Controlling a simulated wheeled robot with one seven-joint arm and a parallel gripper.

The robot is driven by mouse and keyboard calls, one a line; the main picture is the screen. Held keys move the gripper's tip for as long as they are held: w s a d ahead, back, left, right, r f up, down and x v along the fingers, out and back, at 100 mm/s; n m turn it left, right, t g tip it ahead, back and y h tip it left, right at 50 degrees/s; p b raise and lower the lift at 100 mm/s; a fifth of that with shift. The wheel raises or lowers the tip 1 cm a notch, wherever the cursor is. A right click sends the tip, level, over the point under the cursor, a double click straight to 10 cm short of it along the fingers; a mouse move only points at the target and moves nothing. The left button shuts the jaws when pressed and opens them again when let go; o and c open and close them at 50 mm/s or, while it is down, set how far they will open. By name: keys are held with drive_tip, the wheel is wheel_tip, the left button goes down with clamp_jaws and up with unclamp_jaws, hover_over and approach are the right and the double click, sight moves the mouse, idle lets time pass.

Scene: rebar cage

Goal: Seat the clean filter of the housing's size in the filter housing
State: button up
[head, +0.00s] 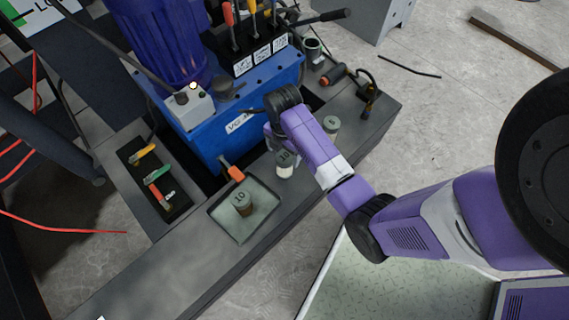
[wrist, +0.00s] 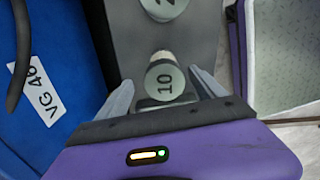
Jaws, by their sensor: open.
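A pale filter with "10" on its grey-green top (wrist: 165,82) stands upright on the grey ledge between the spread fingers of my gripper (wrist: 164,88). It also shows in the head view (head: 285,168), just below my wrist. My gripper is open; I cannot tell whether either finger touches the filter. A second pale filter (head: 331,126) stands farther along the ledge; its number is cut off in the wrist view (wrist: 162,6). A brown, dirty-looking filter marked "10" (head: 243,204) stands in a shallow tray (head: 262,222). An open-topped grey cylinder (head: 313,50), perhaps the filter housing, is beside the blue unit.
The blue power unit (head: 205,140) with a "VG 46" label borders the ledge (wrist: 125,30). An orange-handled tool (head: 232,169) projects near the tray. Coloured tools (head: 158,175) lie in a dark recess at left. An orange-and-black tool (head: 335,75) and a dark fitting (head: 369,92) are at the far end.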

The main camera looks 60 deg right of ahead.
drive_tip(key=f+b, duration=0.1)
drive_tip(key=f, duration=0.1)
drive_tip(key=f+b, duration=0.1)
drive_tip(key=f, duration=0.1)
drive_tip(key=f+b, duration=0.1)
drive_tip(key=f, duration=0.2)
drive_tip(key=shift+s+a, duration=0.3)
drive_tip(key=c, duration=1.7)
drive_tip(key=shift+r, duration=0.1)
